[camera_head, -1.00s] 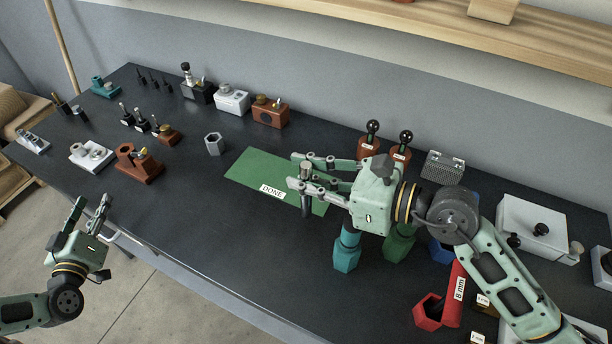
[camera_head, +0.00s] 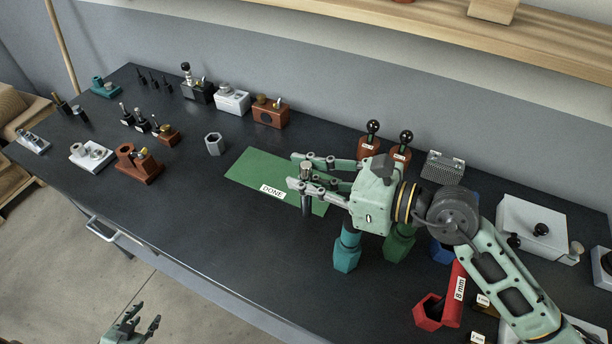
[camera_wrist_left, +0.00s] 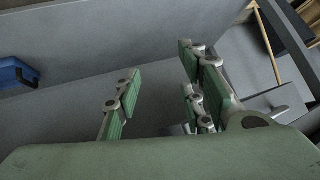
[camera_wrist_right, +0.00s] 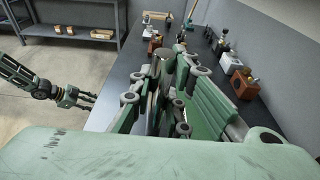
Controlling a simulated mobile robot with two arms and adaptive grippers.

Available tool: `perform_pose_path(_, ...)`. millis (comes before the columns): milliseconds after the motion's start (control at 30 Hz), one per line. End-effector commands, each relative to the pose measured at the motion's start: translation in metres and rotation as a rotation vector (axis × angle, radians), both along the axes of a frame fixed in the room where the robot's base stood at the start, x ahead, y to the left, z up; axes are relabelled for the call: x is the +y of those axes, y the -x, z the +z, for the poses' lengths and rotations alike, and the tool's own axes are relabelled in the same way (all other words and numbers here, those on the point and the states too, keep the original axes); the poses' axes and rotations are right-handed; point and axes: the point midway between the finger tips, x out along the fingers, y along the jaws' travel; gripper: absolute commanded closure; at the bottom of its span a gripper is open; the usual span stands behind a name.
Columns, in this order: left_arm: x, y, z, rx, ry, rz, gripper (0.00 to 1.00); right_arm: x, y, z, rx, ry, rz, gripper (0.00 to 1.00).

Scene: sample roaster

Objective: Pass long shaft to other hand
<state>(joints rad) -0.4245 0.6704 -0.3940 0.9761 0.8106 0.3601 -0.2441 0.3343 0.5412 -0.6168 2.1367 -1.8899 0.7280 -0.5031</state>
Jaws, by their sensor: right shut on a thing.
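The long shaft (camera_head: 307,205) is a grey metal cylinder, held upright by my right gripper (camera_head: 305,180) above the edge of the green DONE mat (camera_head: 254,170). My right gripper is shut around the shaft, which sticks out above and below the fingers. In the right wrist view the fingers (camera_wrist_right: 160,95) largely hide the shaft. My left gripper (camera_head: 145,325) is low at the bottom edge of the head view, in front of the table and well away from the shaft. Its fingers (camera_wrist_left: 160,95) stand apart and empty in the left wrist view.
Teal (camera_head: 347,252) and green (camera_head: 398,245) hexagonal pieces stand just below my right gripper. A red 8 mm holder (camera_head: 428,312) lies to the right. A grey hexagonal piece (camera_head: 214,144) and several fixtures are at the left. The table's front-middle area is clear.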

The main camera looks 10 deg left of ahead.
Motion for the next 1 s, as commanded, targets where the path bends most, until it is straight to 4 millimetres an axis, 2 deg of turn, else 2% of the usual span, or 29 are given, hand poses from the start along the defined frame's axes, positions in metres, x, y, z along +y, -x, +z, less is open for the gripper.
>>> perform_pose_path(33, -0.019, 0.012, -0.020, 0.049, 0.017, 0.006, 0.63, 0.000, 0.000, 0.002, -0.002, -0.003, -0.001, 1.00)
perform_pose_path(200, -0.076, 0.054, -0.077, 0.225, 0.053, 0.004, 0.63, 0.000, 0.000, 0.002, -0.002, -0.003, -0.001, 1.00)
perform_pose_path(433, -0.163, 0.116, -0.134, 0.466, 0.094, -0.005, 0.63, 0.000, 0.000, 0.002, -0.002, -0.003, -0.001, 1.00)
perform_pose_path(600, -0.218, 0.155, -0.156, 0.612, 0.109, -0.021, 0.63, 0.000, 0.000, 0.002, -0.002, -0.003, -0.001, 1.00)
perform_pose_path(700, -0.240, 0.169, -0.162, 0.668, 0.112, -0.029, 0.63, 0.000, 0.000, 0.002, -0.002, -0.003, -0.001, 1.00)
perform_pose_path(833, -0.256, 0.180, -0.165, 0.710, 0.113, -0.036, 0.63, 0.000, 0.000, 0.002, -0.002, -0.003, -0.001, 1.00)
perform_pose_path(1000, -0.260, 0.184, -0.166, 0.724, 0.112, -0.039, 0.63, 0.000, 0.000, 0.002, -0.002, -0.003, -0.001, 1.00)
